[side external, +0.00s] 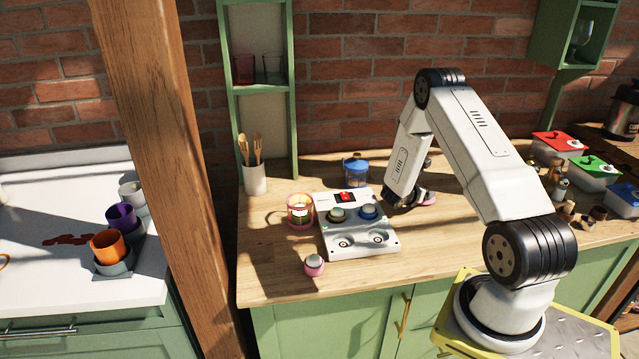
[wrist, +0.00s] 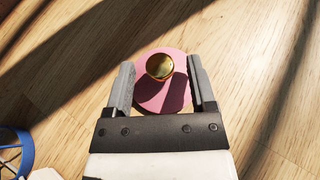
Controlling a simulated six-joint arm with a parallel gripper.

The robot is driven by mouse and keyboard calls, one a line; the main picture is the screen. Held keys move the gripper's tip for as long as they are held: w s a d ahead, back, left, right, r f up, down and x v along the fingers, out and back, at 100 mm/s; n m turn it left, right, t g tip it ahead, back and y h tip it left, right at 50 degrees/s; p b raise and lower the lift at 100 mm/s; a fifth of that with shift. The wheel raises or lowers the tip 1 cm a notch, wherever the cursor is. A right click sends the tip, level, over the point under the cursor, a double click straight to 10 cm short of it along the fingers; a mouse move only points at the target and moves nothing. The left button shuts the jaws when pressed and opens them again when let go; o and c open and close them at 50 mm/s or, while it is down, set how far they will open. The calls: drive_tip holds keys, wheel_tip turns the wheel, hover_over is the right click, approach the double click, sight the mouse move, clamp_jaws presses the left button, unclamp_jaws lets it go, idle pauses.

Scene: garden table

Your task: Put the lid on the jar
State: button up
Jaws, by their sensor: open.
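The lid is a pink disc with a round gold knob; it lies flat on the wooden counter in the wrist view (wrist: 160,98). In the side view only a pink edge of the lid (side external: 430,201) shows beside my gripper. My gripper (wrist: 162,64) is open, with one finger on each side of the lid and the knob between them. In the side view my gripper (side external: 418,192) is low over the counter. A glass jar (side external: 299,211) with pink trim and yellowish contents stands open on the counter, left of the white device.
A white device with knobs (side external: 362,243) stands between the jar and my gripper. A small pink object with a grey top (side external: 314,265) sits near the front edge. A utensil pot (side external: 255,178) stands at the back left.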

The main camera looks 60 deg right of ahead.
drive_tip(key=v, duration=1)
drive_tip(key=shift+a+r, duration=0.1)
drive_tip(key=shift+a, duration=0.1)
drive_tip(key=a+r+m+t+y, duration=0.1)
drive_tip(key=a+r+m+y, duration=0.2)
drive_tip(key=a, duration=0.9)
drive_tip(key=a+r+m+t+y, duration=0.2)
drive_tip(key=a+r+m+y, duration=0.2)
drive_tip(key=a, duration=0.7)
drive_tip(key=a+r+m+t+y, duration=0.2)
drive_tip(key=a+m+y, duration=0.4)
drive_tip(key=a+m, duration=0.3)
drive_tip(key=a+r, duration=0.1)
drive_tip(key=a, duration=0.2)
drive_tip(key=shift+s+a+r, duration=0.2)
drive_tip(key=shift+s+a, duration=0.15)
drive_tip(key=shift+s, duration=0.05)
drive_tip(key=shift+o, duration=0.7)
